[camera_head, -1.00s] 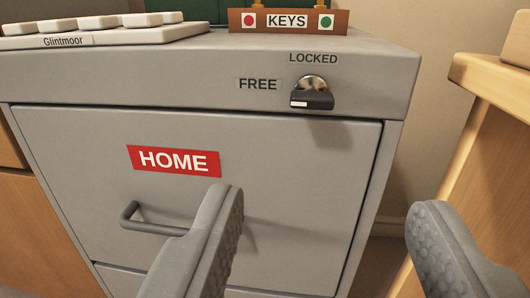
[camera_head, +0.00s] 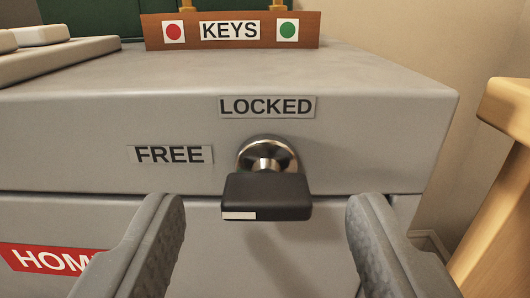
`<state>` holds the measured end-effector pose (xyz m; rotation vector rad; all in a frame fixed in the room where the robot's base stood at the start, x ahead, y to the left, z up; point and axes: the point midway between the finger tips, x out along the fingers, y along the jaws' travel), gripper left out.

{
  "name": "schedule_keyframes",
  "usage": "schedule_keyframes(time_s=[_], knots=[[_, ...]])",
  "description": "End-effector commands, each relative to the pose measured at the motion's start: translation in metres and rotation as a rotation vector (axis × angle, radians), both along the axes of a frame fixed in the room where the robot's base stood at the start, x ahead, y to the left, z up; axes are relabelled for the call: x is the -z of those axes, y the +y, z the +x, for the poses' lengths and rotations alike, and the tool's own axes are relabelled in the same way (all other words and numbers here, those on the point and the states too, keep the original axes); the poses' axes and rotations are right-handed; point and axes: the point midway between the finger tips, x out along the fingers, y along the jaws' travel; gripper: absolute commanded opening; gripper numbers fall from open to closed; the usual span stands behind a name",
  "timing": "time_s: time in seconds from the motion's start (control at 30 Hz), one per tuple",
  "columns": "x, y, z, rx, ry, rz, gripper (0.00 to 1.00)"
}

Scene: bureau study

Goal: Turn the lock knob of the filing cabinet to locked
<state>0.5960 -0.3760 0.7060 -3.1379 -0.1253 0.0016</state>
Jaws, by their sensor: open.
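The grey filing cabinet (camera_head: 400,145) fills the middle of the view. Its lock knob (camera_head: 267,196) sits on the top front band: a black handle in front of a shiny round metal base. A white mark shows at the left end of the handle's lower front edge. The handle lies level across the base. The LOCKED label (camera_head: 267,106) is above the knob and the FREE label (camera_head: 170,155) is to its left. My gripper (camera_head: 265,225) is open, one finger on each side of the knob and nearer the camera. Neither finger appears to touch it.
A wooden KEYS board (camera_head: 231,44) with a red and a green dot stands on the cabinet top. A pale keyboard-like object (camera_head: 60,60) lies at the top left. The red HOME label (camera_head: 45,259) is on the drawer below. Wooden furniture (camera_head: 500,170) stands close at the right.

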Motion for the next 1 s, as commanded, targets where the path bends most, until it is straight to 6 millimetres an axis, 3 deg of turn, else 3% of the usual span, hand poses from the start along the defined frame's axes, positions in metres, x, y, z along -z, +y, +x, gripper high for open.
schedule_keyframes(time_s=[0.2,0.57,0.73,1.0], knots=[[0.0,0.001,0.017,0.0,-0.002,-0.002,0.53],[0.0,0.001,0.021,0.001,0.0,-0.002,0.53],[0.0,0.001,0.021,0.001,0.0,-0.001,0.11],[-0.001,-0.001,0.02,0.004,0.001,0.008,0.08]])
